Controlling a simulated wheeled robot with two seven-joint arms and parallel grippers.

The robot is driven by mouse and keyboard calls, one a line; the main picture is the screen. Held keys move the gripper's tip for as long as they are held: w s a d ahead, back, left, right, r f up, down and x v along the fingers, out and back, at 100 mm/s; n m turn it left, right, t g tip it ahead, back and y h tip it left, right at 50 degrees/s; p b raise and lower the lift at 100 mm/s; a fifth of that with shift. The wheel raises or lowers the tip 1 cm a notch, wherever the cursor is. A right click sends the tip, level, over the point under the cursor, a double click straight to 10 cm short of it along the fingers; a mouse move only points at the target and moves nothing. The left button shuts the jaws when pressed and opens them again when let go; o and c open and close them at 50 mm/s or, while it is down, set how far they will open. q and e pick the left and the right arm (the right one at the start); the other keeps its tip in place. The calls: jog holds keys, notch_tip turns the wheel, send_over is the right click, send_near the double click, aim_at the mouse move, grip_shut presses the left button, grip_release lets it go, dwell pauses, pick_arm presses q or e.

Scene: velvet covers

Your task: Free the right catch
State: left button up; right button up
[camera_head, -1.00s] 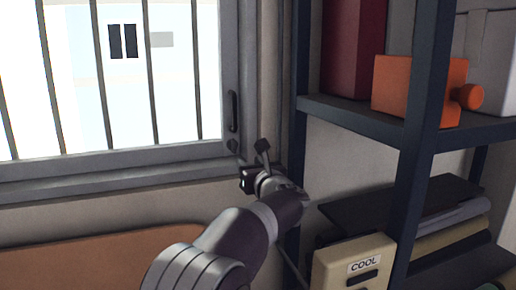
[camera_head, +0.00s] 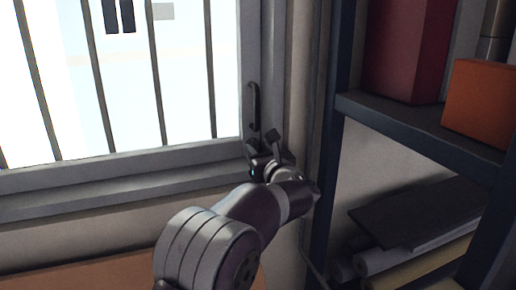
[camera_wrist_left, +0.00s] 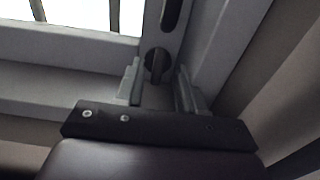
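The right catch is a small dark round knob (camera_wrist_left: 157,65) low on the right side of the grey window frame (camera_wrist_left: 60,85). In the wrist view a raised ridge runs upright across it. My left gripper (camera_head: 265,143) is at the frame's lower right corner in the head view, largely covering the catch there. In the wrist view its two fingers (camera_wrist_left: 159,72) are open, one on each side of the knob. I cannot tell whether they touch it. My right gripper is not in view.
A dark curved handle (camera_head: 253,106) is on the frame just above the catch. Upright bars (camera_head: 156,70) cross the bright window. A dark blue shelf unit (camera_head: 420,133) stands close on the right, holding a red box (camera_head: 407,50) and an orange box (camera_head: 482,105).

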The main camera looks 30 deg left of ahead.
pick_arm(q)
jog(key=shift+w+a+f, duration=0.1)
jog(key=shift+w+a, duration=0.05)
jog(key=shift+a, duration=0.05)
jog(key=shift+c, duration=0.9)
jog(key=shift+a, duration=0.15)
grip_shut()
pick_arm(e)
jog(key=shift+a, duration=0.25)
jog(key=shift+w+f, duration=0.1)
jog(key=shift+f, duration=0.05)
